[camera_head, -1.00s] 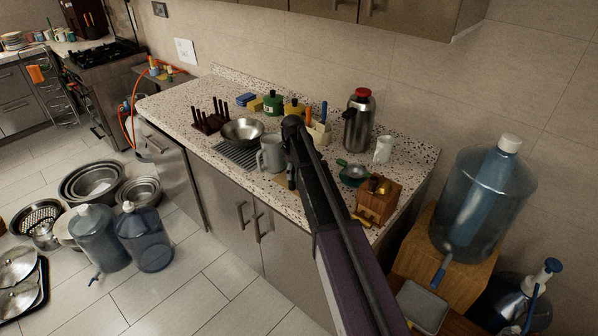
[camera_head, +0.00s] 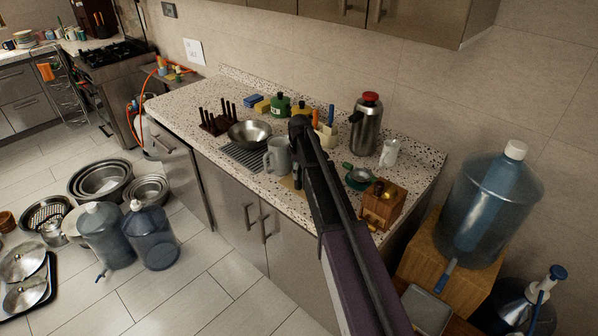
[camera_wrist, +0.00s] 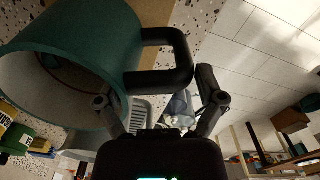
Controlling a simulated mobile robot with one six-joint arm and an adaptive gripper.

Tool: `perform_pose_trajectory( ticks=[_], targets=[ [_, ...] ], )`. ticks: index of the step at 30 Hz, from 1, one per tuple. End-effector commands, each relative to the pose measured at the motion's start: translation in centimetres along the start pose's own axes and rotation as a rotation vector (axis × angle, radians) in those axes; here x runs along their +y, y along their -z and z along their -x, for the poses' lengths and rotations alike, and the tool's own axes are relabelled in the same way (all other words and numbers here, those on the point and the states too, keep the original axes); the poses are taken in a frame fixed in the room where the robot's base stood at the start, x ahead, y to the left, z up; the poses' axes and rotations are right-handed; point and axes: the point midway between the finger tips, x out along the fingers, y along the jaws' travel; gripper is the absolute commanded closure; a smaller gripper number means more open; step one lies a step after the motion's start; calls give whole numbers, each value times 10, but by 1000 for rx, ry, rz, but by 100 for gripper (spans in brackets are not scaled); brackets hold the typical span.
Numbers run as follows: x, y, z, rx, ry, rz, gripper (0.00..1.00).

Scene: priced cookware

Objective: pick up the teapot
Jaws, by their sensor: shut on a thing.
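The teapot (camera_head: 277,157), a grey pot with a side handle, stands upright near the counter's front edge in the head view. In the head view my dark arm covers the gripper's fingers. I cannot tell whether the teapot's base is off the counter.
A steel bowl (camera_head: 249,133) and dish rack (camera_head: 245,155) are left of the teapot. A steel flask (camera_head: 366,125), small white jug (camera_head: 389,153), green pan (camera_head: 360,177) and wooden box (camera_head: 382,203) stand to the right. Water jugs (camera_head: 104,236) stand on the floor.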

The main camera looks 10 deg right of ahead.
Motion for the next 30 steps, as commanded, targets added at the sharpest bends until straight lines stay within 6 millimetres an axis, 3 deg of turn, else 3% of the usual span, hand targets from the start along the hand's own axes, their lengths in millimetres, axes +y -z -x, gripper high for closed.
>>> perform_pose_trajectory(
  ticks=[30],
  targets=[
    [0,0,63,0,-1,-1,73]
  ],
)
